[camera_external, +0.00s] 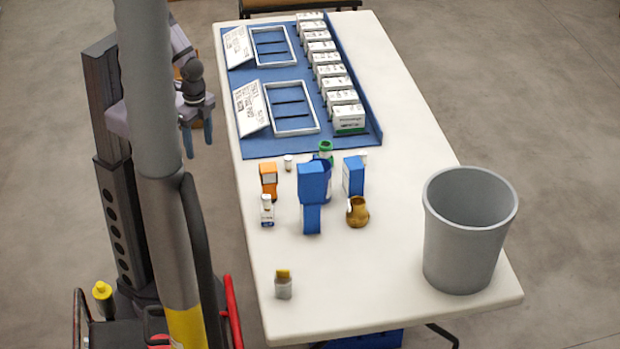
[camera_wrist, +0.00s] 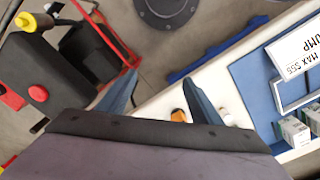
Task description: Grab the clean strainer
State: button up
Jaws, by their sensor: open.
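My gripper (camera_external: 197,138) is open and empty, held off the table's left side at the height of the blue mat. In the wrist view its two blue fingers (camera_wrist: 158,78) are apart, with floor and a strip of table beyond them. I cannot tell which thing is the clean strainer. Mid-table stand an orange item (camera_external: 268,180), a white bottle (camera_external: 267,212), blue boxes (camera_external: 311,185) (camera_external: 353,176), a green-topped bottle (camera_external: 326,148) partly hidden, and a gold jar (camera_external: 357,212). The orange item also shows beside the right finger in the wrist view (camera_wrist: 178,115).
A grey bin (camera_external: 465,258) stands at the table's near right corner. A small yellow-capped bottle (camera_external: 283,287) stands near the front. The blue mat (camera_external: 285,148) bears sign boards, framed trays and a row of white boxes (camera_external: 349,120). The front middle of the white table (camera_external: 370,280) is clear.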

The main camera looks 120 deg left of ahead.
jog(key=w+d+f+m+t, duration=0.1)
jog(key=w+d+f+t, duration=0.1)
jog(key=w, duration=0.7)
jog(key=w+d+f+t+h, duration=0.1)
jog(key=w+d+f+t, duration=0.15)
jog(key=w, duration=0.65)
jog(key=w+d+f+m+t, duration=0.1)
jog(key=w+d+t, duration=0.15)
jog(key=w, duration=0.75)
jog(key=w+d+f+t+h, duration=0.1)
jog(key=w+d+t, duration=0.1)
jog(key=w+d, duration=0.1)
jog(key=w+d+f+m+t+h+p, duration=0.1)
jog(key=w+d+f+t+h, duration=0.1)
jog(key=w+d, duration=0.1)
jog(key=w+d+f+m+t+h, duration=0.1)
jog(key=w+d+f+t, duration=0.1)
jog(key=w+d, duration=0.1)
jog(key=shift+w+d+f+p, duration=0.15)
jog(key=shift+w+d+p, duration=0.2)
jog(key=shift+d, duration=0.25)
jog(key=shift+d+m+h, duration=0.3)
jog(key=shift+d+h, duration=0.05)
jog(key=shift+h, duration=0.05)
jog(key=shift+w+f, duration=0.1)
jog(key=shift+w, duration=0.05)
jog(key=shift+x, duration=0.9)
jog(key=shift+w+p, duration=0.1)
jog(key=shift+p, duration=0.2)
